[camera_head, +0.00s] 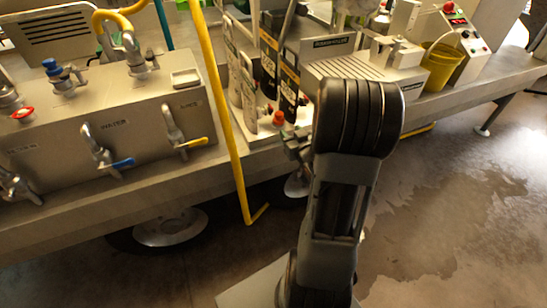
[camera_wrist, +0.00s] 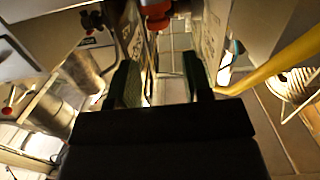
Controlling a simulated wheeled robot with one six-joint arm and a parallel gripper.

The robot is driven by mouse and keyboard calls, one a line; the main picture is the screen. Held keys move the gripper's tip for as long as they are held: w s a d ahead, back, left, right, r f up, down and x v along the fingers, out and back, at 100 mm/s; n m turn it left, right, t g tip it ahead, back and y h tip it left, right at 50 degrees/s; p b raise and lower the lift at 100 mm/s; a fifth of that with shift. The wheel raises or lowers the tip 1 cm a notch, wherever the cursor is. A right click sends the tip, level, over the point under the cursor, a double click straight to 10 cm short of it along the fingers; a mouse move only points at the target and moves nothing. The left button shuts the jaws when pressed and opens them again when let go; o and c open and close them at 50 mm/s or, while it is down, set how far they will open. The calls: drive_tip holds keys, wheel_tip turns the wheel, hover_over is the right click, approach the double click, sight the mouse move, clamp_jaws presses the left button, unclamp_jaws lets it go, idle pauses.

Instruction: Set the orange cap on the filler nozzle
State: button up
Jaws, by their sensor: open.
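A small orange-red piece (camera_head: 278,118), which looks like the orange cap, stands among upright labelled panels near the bench's front edge in the head view. A red-orange piece (camera_wrist: 156,14) shows at the top of the wrist view, cut by the frame edge; it is likely the same one. My gripper (camera_wrist: 160,76) is open, with its two green-padded fingers apart and nothing between them. The red piece lies ahead of the fingertips, roughly in line with the gap. In the head view my gripper (camera_head: 296,146) is mostly hidden by my arm. I cannot tell which part is the filler nozzle.
A yellow hose (camera_head: 231,125) hangs down just left of the panels; in the wrist view it is close on the right (camera_wrist: 275,68). Labelled upright panels (camera_head: 290,85) crowd the spot. A valve box (camera_head: 120,125) stands left, a yellow bucket (camera_head: 440,68) right. The right floor is clear.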

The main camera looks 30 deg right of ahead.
drive_tip(key=s+a+r+g+y, duration=0.1)
drive_tip(key=s+a+r+g, duration=0.1)
drive_tip(key=s+a+g, duration=0.5)
drive_tip(key=s+a+r+n+g+y, duration=0.1)
drive_tip(key=s+a+g, duration=0.5)
drive_tip(key=a, duration=0.7)
drive_tip(key=shift+s+a+r+n+g, duration=0.3)
drive_tip(key=shift+s+r+g, duration=0.1)
drive_tip(key=shift+s, duration=0.15)
drive_tip(key=shift+y, duration=0.3)
drive_tip(key=shift+c, duration=0.2)
drive_tip(key=shift+s, duration=0.1)
